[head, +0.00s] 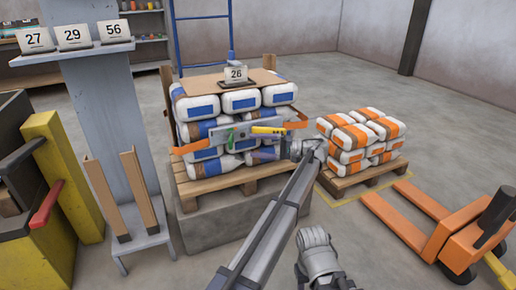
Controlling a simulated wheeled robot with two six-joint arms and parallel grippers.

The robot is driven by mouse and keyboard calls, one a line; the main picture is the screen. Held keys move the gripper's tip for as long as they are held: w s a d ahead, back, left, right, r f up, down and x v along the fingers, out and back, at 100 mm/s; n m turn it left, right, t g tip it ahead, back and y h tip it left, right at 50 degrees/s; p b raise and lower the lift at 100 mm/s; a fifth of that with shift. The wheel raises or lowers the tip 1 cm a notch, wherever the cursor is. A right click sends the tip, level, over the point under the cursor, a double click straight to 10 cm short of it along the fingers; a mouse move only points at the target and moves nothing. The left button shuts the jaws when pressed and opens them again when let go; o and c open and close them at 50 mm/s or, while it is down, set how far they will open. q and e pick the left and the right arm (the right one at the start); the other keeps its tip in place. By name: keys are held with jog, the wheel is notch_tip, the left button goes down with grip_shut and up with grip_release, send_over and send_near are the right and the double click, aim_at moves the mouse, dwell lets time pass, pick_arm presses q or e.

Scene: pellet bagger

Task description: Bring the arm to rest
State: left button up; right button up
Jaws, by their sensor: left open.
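My left arm reaches up from the bottom middle of the head view. My left gripper (240,134) is open wide in front of the blue-labelled bags (240,101), its orange fingers spread to either side with no bag visible between them. It overlaps the front of the stack in the picture, and I cannot tell whether it touches. The bags are piled in layers on a wooden pallet (216,184). A brown sheet and a "26" card (236,74) are on top. My right gripper is not in view.
The pallet rests on a grey block (215,222). Orange-labelled bags (362,134) stand on another pallet to the right, with an orange pallet truck (425,225) nearer. A grey column (108,120) with number cards and a yellow post (62,170) are at the left. Open floor lies behind.

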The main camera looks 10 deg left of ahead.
pick_arm(q)
jog(key=shift+d, duration=0.35)
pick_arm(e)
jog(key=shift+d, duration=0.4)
